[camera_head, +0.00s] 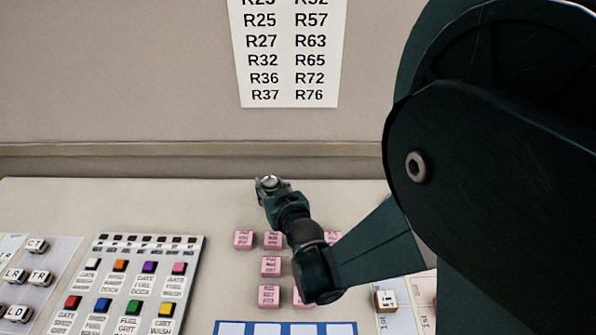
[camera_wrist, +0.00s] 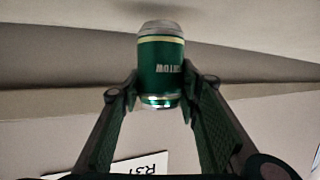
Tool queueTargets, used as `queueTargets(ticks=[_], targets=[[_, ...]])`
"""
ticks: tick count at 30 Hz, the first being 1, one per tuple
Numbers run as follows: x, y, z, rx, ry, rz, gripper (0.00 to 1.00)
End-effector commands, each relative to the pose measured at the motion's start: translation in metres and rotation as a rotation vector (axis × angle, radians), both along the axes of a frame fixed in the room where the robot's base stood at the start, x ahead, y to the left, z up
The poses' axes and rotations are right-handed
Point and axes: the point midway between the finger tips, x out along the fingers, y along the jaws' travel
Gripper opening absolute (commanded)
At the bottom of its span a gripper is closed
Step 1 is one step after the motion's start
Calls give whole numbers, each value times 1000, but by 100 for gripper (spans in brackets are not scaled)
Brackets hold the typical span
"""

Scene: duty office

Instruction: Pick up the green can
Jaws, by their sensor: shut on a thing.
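The green can (camera_wrist: 160,68) is between the fingers of my gripper (camera_wrist: 161,92) in the wrist view. It has a pale yellow band, light lettering and a grey metal end. Both fingers press on its sides, so the gripper is shut on it. In the head view my gripper (camera_head: 268,184) is over the back part of the desk, and a small silvery round end of the can (camera_head: 270,181) shows at its tip. Most of the can is hidden there by the gripper and wrist.
Several pink blocks (camera_head: 270,266) stand on the desk below my wrist. A panel of coloured buttons (camera_head: 138,282) lies to the left, with labelled tags (camera_head: 38,246) beyond it. A blue-and-white sheet (camera_head: 285,328) is at the front. A wall sheet (camera_head: 288,50) hangs behind.

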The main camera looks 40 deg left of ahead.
Motion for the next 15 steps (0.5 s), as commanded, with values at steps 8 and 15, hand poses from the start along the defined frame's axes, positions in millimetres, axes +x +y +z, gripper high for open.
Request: queueTargets(ticks=[8, 15], targets=[[0, 0, 39, 0, 0, 0, 28], [0, 0, 66, 0, 0, 0, 28]])
